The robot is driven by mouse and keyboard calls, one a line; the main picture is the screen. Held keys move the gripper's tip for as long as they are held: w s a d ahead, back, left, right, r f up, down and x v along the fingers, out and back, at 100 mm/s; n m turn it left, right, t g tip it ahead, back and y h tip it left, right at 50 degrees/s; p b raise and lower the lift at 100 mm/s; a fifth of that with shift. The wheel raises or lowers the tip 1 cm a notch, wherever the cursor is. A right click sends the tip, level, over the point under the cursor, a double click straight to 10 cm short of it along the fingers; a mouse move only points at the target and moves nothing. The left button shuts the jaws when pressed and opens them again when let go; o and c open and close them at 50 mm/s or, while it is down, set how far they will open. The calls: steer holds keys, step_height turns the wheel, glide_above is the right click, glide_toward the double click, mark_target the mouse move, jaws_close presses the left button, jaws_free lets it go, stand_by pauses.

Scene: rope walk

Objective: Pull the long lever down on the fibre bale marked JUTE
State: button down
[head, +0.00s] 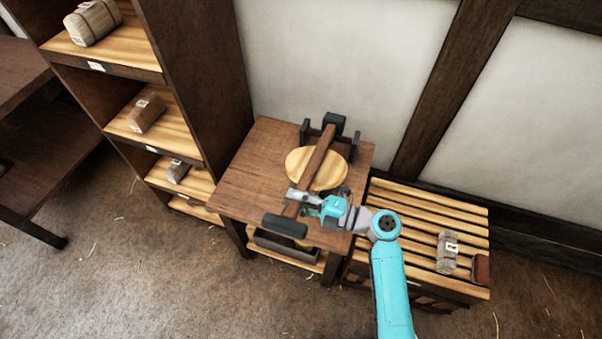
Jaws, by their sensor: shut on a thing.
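A long brown lever (319,158) runs from a dark hinge bracket at the back of a small wooden table to a dark green crossbar handle (285,226) at the front. It passes over a round pale wooden plate (301,165). My gripper (297,197) is shut on the lever just behind the handle, reaching in from the right. No bale shows under the lever or plate. A bale (447,252) with a white label lies on the slatted bench at right. Its lettering is too small to read, so I cannot tell which bale is marked JUTE.
The small table (240,186) has a dark tray (286,245) on its lower shelf. A tall shelf unit (185,60) at left holds several labelled bales. The slatted bench (420,204) also bears a reddish-brown block (481,268). The floor in front is clear apart from straw.

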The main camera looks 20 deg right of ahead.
step_height(320, 180, down, 6)
steer(key=s+n, duration=0.1)
steer(key=shift+s+a+n, duration=0.15)
steer(key=shift+a+n, duration=0.25)
steer(key=shift+a, duration=0.05)
steer(key=shift+r, duration=0.1)
steer(key=c, duration=0.8)
jaws_free()
steer(key=shift+o, duration=0.2)
steer(key=v, duration=1.2)
steer(key=shift+r, duration=0.1)
